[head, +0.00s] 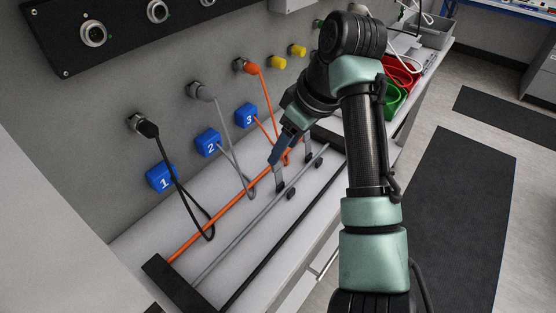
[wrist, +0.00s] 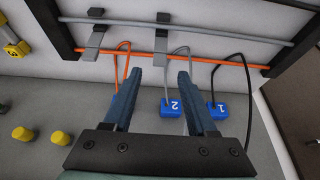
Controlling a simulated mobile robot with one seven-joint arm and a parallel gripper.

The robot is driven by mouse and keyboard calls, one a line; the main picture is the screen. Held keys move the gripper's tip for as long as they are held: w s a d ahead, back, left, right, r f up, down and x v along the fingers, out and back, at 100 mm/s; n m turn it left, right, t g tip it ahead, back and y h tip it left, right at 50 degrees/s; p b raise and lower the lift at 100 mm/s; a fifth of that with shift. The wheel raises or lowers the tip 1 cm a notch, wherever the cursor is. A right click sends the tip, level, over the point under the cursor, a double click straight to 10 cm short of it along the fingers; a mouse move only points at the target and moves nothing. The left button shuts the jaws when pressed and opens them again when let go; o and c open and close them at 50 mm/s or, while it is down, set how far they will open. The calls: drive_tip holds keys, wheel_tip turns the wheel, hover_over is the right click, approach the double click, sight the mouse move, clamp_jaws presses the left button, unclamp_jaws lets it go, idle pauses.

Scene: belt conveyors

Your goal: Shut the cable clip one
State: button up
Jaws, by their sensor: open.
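Two grey cable clips with black ends sit on the rail of cables. The nearer clip (head: 279,182) is just below my gripper (head: 273,162) in the head view; the farther clip (head: 308,152) is to its right. In the wrist view they are the right clip (wrist: 163,38) and the left clip (wrist: 94,40), crossing the orange and grey cables. I cannot tell which is clip one, or whether either is shut. My gripper (wrist: 158,76) is open and empty, its blue fingers apart below the right clip in the wrist view.
Blue blocks 1 (head: 161,178), 2 (head: 208,142) and 3 (head: 246,115) stand along the wall. Black, grey and orange leads hang from wall sockets near the fingers. A black end bracket (head: 175,285) holds the long cables. Red and green bins (head: 395,98) stand at the far end.

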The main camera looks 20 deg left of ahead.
sight(278, 170)
drive_tip(key=x, duration=0.5)
drive_tip(key=shift+r, duration=0.1)
clamp_jaws()
